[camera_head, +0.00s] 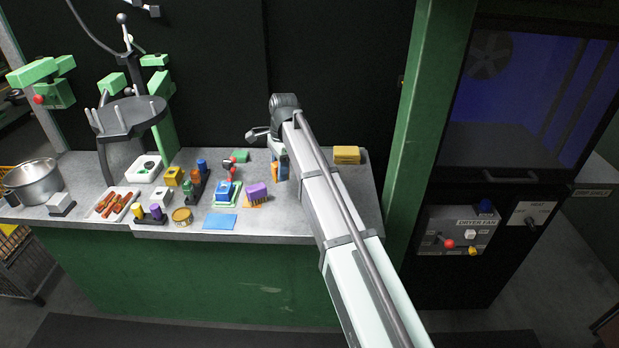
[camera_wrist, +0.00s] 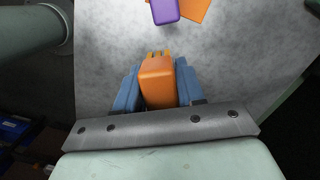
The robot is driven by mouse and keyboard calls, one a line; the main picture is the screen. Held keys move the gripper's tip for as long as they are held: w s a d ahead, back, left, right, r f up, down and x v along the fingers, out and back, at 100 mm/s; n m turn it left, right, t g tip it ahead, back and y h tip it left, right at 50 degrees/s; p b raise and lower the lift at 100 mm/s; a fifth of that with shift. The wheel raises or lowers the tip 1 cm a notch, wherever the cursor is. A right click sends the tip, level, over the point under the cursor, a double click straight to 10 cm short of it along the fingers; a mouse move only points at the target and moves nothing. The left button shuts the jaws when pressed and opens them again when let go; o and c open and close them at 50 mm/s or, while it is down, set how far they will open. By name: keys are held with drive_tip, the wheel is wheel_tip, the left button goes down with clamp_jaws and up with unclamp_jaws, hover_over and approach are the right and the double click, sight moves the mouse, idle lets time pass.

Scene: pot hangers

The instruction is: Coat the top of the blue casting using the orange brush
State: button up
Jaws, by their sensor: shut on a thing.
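The orange brush (camera_wrist: 157,82) is between the blue fingers of my gripper (camera_wrist: 157,88) in the wrist view, with its yellowish bristle end pointing up in the picture. My gripper (camera_head: 280,172) is shut on it and is mostly hidden by my arm in the head view, where a little orange of the brush (camera_head: 284,173) shows. The blue casting (camera_head: 223,190) sits on a green mat (camera_head: 236,199) on the bench, to the left of my gripper. The casting does not show clearly in the wrist view.
A purple brush-like block (camera_head: 256,192) lies on an orange pad beside the casting; it also shows in the wrist view (camera_wrist: 164,10). A blue sheet (camera_head: 219,222) lies at the front edge. A yellow block (camera_head: 346,154) stands at the back right. Bottles and trays crowd the left.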

drive_tip(key=a+r+m, duration=0.1)
drive_tip(key=a+m, duration=0.1)
drive_tip(key=a, duration=0.3)
drive_tip(key=a+r+m, duration=0.1)
drive_tip(key=a+m, duration=0.1)
drive_tip(key=a, duration=0.4)
drive_tip(key=a+m, duration=0.1)
drive_tip(key=a, duration=0.4)
drive_tip(key=shift+w+a+r+m+t, duration=0.15)
drive_tip(key=shift+r+m+t, duration=0.15)
drive_tip(key=shift+r+m, duration=0.1)
drive_tip(key=shift+f, duration=1.3)
drive_tip(key=shift+r, duration=0.1)
